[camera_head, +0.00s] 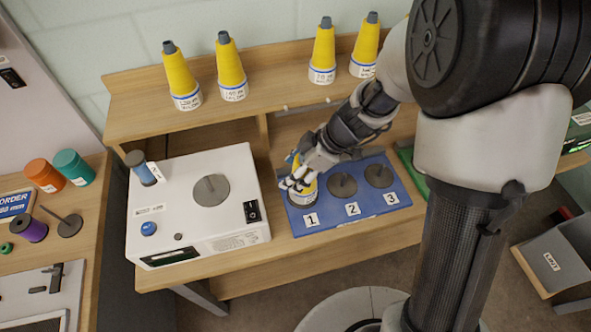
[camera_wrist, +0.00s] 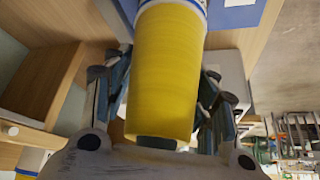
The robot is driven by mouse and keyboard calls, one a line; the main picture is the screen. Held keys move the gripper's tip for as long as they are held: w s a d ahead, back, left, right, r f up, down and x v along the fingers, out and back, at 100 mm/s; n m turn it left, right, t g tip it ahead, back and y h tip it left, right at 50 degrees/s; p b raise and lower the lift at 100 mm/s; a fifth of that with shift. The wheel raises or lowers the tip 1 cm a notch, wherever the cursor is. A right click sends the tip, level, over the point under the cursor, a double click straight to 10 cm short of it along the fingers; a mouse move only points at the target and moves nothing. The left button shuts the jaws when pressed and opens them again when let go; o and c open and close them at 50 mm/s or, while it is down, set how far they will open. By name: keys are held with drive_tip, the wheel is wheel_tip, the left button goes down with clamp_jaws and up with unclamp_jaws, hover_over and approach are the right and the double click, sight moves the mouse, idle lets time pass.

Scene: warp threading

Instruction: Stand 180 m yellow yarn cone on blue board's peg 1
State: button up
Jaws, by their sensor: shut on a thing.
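My gripper (camera_head: 300,172) is shut on a yellow yarn cone (camera_head: 307,189) with a white label band low on it. The cone is over peg 1 of the blue board (camera_head: 350,211), above the number 1 label, and covers that peg. I cannot tell whether its base rests on the board. In the wrist view the yellow cone (camera_wrist: 168,70) fills the middle between the fingers, its labelled end against the blue board (camera_wrist: 240,17). The dark discs at 2 (camera_head: 342,185) and 3 (camera_head: 379,175) are bare. The label text on the held cone is unreadable.
Several yellow cones (camera_head: 231,68) stand on the raised shelf (camera_head: 133,103) behind. A white machine (camera_head: 190,205) stands close to the board's left. A side table at left holds orange and teal spools (camera_head: 72,166). A grey bin (camera_head: 555,262) is at lower right.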

drive_tip(key=shift+f+b, duration=0.4)
drive_tip(key=shift+f, duration=0.25)
drive_tip(key=o, duration=1.3)
drive_tip(key=shift+c, duration=0.2)
drive_tip(key=v, duration=1.2)
drive_tip(key=shift+r, duration=0.1)
